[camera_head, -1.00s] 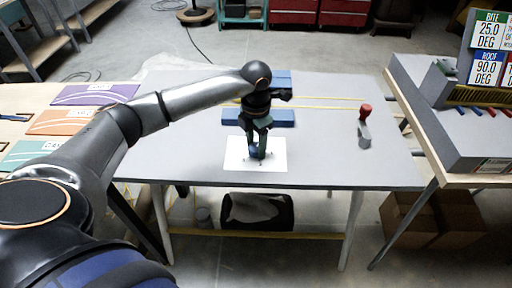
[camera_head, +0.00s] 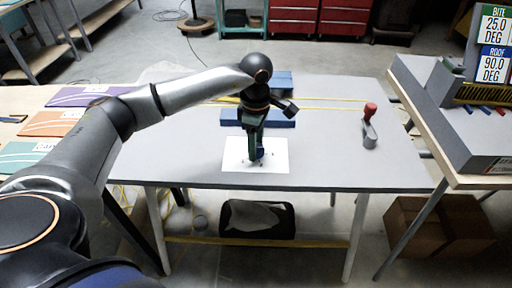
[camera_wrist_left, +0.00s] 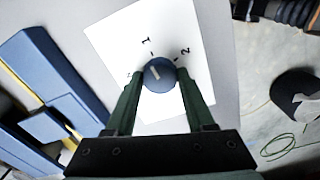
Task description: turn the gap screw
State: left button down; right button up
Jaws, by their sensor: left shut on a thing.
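The gap screw is a round blue knob (camera_wrist_left: 159,75) with a pale pointer line on its top. It stands on a white sheet (camera_wrist_left: 118,38) printed with the marks 1 and 2 beside it; another mark on the left is partly hidden. In the left wrist view my left gripper (camera_wrist_left: 160,82) has its two green fingers shut on the knob from both sides. The pointer line lies tilted, towards the side of the marks. In the head view my left gripper (camera_head: 255,152) points down over the white sheet (camera_head: 232,160), mostly hiding the knob. My right gripper is not in view.
Blue blocks (camera_head: 276,118) and a yellow strip lie behind the sheet on the grey table (camera_head: 330,170). A red-handled tool (camera_head: 369,125) stands to the right. Coloured cards (camera_head: 60,122) lie on the left bench. A grey machine with signs (camera_head: 492,65) is at the right.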

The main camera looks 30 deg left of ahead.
pick_arm(q)
jog(key=m+b, duration=0.1)
jog(key=m, duration=0.4)
jog(key=shift+m+b, duration=0.3)
jog(key=shift+b, duration=0.1)
jog(key=shift+m, duration=0.9)
jog(key=m+b, duration=0.1)
jog(key=m, duration=0.2)
jog(key=shift+m, duration=0.3)
jog(key=shift+m+b, duration=0.6)
jog(key=shift+m, duration=1.3)
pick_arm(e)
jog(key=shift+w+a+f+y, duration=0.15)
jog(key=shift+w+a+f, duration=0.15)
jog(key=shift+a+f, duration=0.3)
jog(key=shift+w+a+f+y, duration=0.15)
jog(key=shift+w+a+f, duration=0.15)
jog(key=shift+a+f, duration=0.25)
pick_arm(q)
jog(key=shift+c, duration=1.3)
grip_release()
